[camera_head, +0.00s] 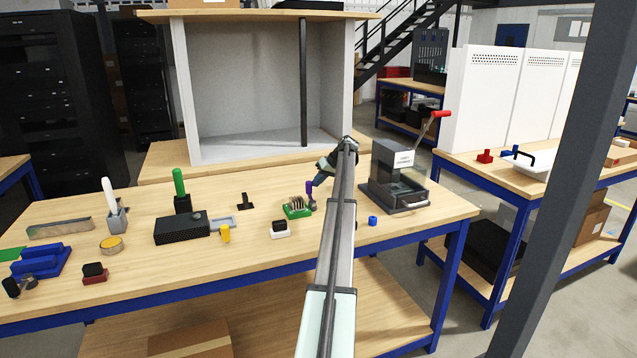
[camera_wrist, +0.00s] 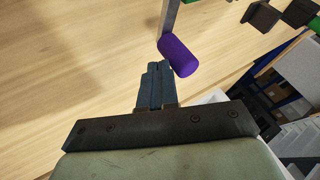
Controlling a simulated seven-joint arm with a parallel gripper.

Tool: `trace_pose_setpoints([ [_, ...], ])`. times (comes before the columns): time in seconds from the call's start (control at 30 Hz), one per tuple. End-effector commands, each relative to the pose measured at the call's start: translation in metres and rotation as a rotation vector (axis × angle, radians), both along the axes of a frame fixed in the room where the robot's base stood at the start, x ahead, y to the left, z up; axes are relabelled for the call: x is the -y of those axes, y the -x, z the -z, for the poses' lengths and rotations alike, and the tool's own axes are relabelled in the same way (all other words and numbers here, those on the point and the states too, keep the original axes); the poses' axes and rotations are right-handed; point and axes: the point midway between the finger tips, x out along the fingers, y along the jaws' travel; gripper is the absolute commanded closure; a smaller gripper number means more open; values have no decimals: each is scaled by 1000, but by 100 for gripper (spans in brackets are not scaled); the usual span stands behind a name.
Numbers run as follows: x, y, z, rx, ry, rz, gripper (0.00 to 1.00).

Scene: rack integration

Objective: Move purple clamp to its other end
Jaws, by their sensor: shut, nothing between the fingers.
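The purple clamp handle (camera_head: 309,188) stands upright by a small green fixture (camera_head: 294,208) on the workbench in the head view. In the wrist view the purple clamp (camera_wrist: 180,56) is a purple cylinder on the end of a grey metal bar. My gripper (camera_wrist: 158,68) is shut and empty, its dark blue fingertips close beside the purple cylinder; I cannot tell whether they touch it. In the head view my gripper (camera_head: 317,181) is just above and right of the purple handle, and my arm partly hides that area.
A grey machine with a red-knobbed lever (camera_head: 400,180) stands to the right. A blue cylinder (camera_head: 373,221) and a black-and-white block (camera_head: 280,229) lie nearby. A black box (camera_head: 182,230) is on the left, and a large grey enclosure (camera_head: 245,80) is behind.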

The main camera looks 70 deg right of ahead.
Motion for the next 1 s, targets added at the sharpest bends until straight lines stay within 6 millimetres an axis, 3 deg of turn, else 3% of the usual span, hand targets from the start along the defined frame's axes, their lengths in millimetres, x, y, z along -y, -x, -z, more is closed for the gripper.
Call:
trace_pose_setpoints([
  [0.37,2,2,0,0,-1,1,100],
  [0.67,35,27,0,0,1,2,100],
  [1.0,40,65,-54,1,2,1,100],
])
